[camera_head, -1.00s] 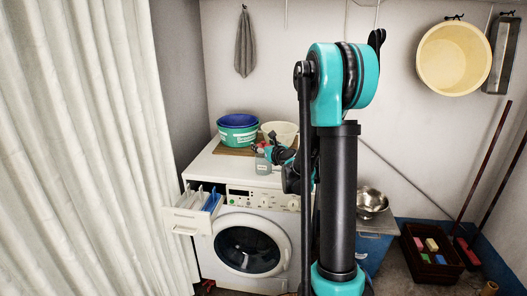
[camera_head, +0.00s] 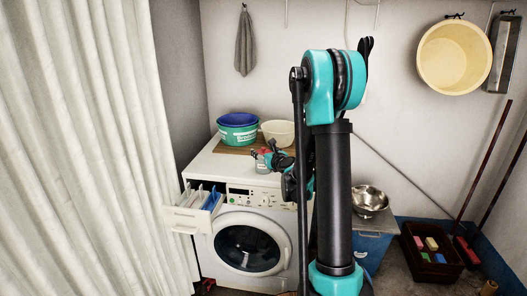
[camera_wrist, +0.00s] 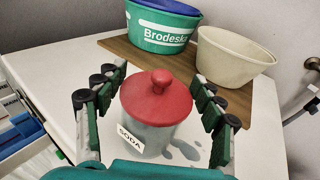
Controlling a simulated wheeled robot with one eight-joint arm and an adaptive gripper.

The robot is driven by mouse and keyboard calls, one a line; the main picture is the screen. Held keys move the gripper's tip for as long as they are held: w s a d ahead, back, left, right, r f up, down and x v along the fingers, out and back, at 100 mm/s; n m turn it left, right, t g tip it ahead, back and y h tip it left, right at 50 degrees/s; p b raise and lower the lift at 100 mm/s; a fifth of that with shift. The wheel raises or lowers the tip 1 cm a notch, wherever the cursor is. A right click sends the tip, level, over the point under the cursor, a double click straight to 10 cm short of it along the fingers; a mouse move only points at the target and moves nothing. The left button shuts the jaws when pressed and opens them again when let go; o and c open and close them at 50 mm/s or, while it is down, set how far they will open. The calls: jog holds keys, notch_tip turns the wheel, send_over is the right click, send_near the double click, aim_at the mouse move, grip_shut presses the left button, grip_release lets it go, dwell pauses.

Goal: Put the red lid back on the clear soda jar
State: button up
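The clear soda jar (camera_wrist: 150,140) stands upright on the white washing machine top, its SODA label facing my wrist camera. The red lid (camera_wrist: 157,95), with a round knob, sits over the jar's mouth and looks about level; whether it is fully seated I cannot tell. My gripper (camera_wrist: 158,84) is open, with its dark green fingers on either side of the lid and a visible gap to each. In the head view my gripper (camera_head: 268,154) is at the jar (camera_head: 262,167), and the lid is small and partly hidden there.
A wooden board (camera_wrist: 130,46) behind the jar carries a green tub (camera_wrist: 160,28) with a blue one in it, and a cream bowl (camera_wrist: 232,58). An open detergent drawer (camera_head: 190,215) juts out at the machine's front left. A metal bowl (camera_head: 368,200) stands right.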

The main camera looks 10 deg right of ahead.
jog(key=o, duration=0.3)
jog(key=shift+r, duration=0.15)
